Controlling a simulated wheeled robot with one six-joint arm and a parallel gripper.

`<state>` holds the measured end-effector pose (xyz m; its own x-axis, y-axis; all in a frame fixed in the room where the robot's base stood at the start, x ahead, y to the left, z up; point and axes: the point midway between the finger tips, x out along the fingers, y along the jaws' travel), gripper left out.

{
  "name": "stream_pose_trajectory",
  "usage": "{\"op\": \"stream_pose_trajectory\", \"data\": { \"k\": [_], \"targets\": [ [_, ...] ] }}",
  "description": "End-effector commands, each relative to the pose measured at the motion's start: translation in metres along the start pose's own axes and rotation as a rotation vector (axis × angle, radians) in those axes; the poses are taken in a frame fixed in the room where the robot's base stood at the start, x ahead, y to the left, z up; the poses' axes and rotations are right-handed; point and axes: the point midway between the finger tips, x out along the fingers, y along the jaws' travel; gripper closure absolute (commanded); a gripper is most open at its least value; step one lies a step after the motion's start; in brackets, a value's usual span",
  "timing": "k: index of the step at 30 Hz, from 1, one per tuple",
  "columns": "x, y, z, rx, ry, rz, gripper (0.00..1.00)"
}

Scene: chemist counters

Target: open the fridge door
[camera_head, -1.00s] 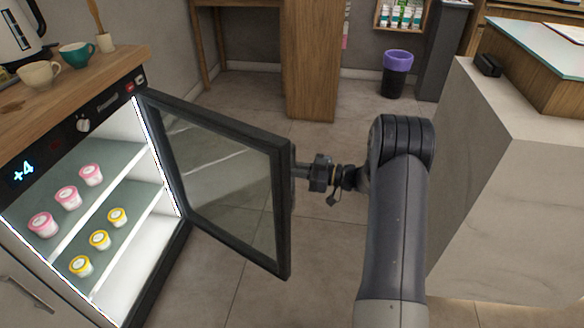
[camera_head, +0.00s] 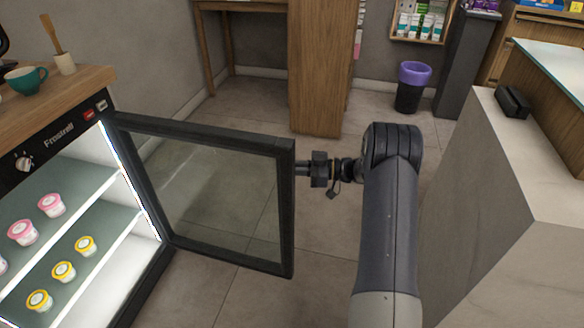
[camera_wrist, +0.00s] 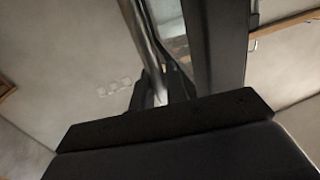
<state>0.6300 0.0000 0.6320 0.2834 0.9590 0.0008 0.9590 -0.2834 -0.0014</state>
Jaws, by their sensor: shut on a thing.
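The fridge (camera_head: 50,150) stands at the left in the head view, its lit inside showing cups on two shelves. Its glass door (camera_head: 284,210) with a black frame stands wide open, swung out to the right from the hinge side beside the lit opening. My gripper (camera_head: 305,168) is at the door's outer edge, on its far right side. In the wrist view my gripper (camera_wrist: 162,92) is shut on the door handle (camera_wrist: 148,45), a pale bar beside the dark door frame (camera_wrist: 210,40). The exact finger contact is dark and partly hidden.
A wooden counter (camera_head: 85,80) with a teal cup (camera_head: 25,80) tops the fridge. A pale stone counter (camera_head: 490,200) stands close to the right of my arm. A black bin (camera_head: 410,90) and a wooden panel (camera_head: 318,70) are behind. Floor between is clear.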

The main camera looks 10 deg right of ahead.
Motion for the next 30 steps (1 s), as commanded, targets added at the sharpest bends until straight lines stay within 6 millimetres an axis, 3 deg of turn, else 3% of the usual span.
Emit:
{"op": "stream_pose_trajectory", "data": {
  "k": [12, 13, 15, 23, 30],
  "targets": [
    [0.001, 0.0, -0.001, -0.002, 0.0, 0.001, 1.0],
    [0.001, 0.0, -0.001, -0.002, 0.0, 0.001, 0.85],
    [0.001, 0.0, -0.001, -0.002, 0.0, 0.001, 0.81],
    [-0.002, 0.0, -0.001, -0.001, 0.0, 0.002, 0.81],
    [-0.037, 0.001, -0.002, -0.002, 0.0, 0.005, 0.81]
  ]
}}
